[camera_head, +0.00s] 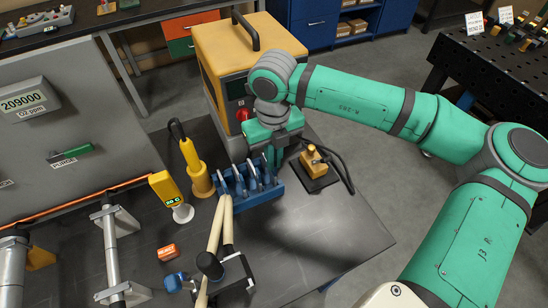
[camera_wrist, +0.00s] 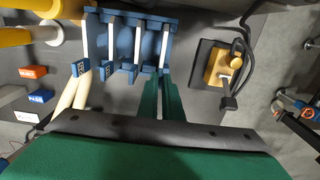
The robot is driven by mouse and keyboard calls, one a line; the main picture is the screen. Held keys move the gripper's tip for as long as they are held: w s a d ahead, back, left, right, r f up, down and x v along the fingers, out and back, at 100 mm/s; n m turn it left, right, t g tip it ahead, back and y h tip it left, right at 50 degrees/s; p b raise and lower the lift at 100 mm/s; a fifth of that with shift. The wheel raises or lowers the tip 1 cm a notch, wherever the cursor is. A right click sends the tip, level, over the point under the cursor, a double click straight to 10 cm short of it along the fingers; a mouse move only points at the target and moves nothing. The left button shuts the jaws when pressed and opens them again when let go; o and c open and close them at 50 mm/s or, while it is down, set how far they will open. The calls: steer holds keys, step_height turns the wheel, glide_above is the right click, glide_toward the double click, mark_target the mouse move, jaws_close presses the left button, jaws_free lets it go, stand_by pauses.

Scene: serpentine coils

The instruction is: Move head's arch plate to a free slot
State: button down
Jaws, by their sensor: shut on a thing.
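The blue slotted rack (camera_head: 262,197) stands on the dark bench, with several thin pale arch plates upright in its slots. In the wrist view the rack (camera_wrist: 146,20) shows at the top, and the left plates end in blue tabs (camera_wrist: 107,71). My gripper (camera_head: 273,157) is over the rack's right end, pointing down. In the wrist view its green fingers (camera_wrist: 161,85) are shut on the rightmost arch plate (camera_wrist: 164,50), which lines up with the right-hand slot. The fingers hide its grip end. I cannot tell whether it is fully seated. A head holding an arch plate is not clearly identifiable.
A yellow welder-like box (camera_head: 225,60) stands behind the rack. A small yellow device on a black base (camera_head: 316,178) is close on the right. The bench's right front is clear.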

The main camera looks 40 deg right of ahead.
steer(key=c, duration=1.8)
jaws_free()
steer(key=shift+f, duration=0.2)
steer(key=shift+c, duration=0.2)
step_height(320, 180, up, 11)
